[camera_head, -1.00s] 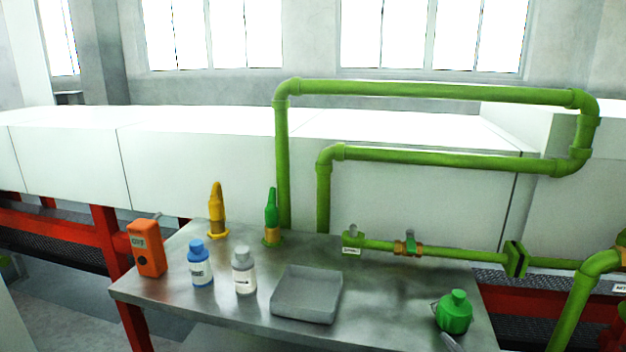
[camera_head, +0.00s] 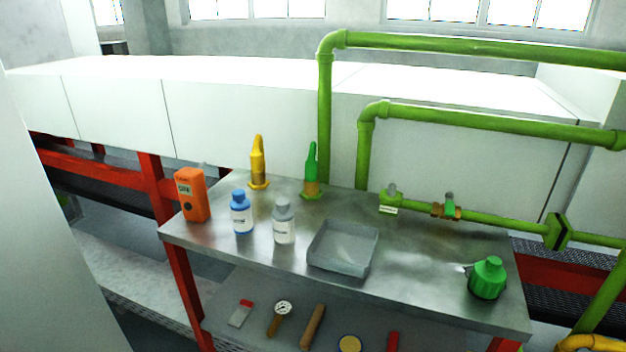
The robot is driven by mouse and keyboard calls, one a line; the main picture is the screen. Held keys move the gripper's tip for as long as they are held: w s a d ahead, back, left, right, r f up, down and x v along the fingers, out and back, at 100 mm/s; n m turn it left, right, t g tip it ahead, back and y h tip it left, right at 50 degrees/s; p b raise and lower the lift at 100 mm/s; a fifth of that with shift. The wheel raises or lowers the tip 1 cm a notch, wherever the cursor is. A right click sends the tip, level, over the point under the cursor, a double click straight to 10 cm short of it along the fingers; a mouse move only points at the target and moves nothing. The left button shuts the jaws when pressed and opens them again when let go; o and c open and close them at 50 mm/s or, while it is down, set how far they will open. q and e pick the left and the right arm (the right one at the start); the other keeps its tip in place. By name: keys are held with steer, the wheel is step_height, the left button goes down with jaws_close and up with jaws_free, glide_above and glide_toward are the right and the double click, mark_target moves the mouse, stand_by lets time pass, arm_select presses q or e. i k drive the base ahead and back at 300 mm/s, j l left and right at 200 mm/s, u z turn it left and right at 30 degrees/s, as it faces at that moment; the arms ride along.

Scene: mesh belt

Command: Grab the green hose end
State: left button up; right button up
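A green hose end (camera_head: 311,170) stands upright on the back edge of the steel table (camera_head: 420,262), a tapered green nozzle on a brass-coloured base. A similar yellow hose end (camera_head: 258,163) stands to its left. Neither of my grippers is in view, so nothing is seen touching the green hose end.
Green pipes (camera_head: 325,110) rise behind. Tools lie on the lower shelf (camera_head: 260,285).

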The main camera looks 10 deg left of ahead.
mark_target(311, 180)
steer(key=i+j+u, duration=0.3)
steer(key=j, duration=0.2)
steer(key=i+j+u, duration=0.1)
steer(key=j+u, duration=0.2)
steer(key=j, duration=0.15)
steer(key=i+j+u, duration=0.3)
steer(key=k+j, duration=0.05)
steer(key=j, duration=0.05)
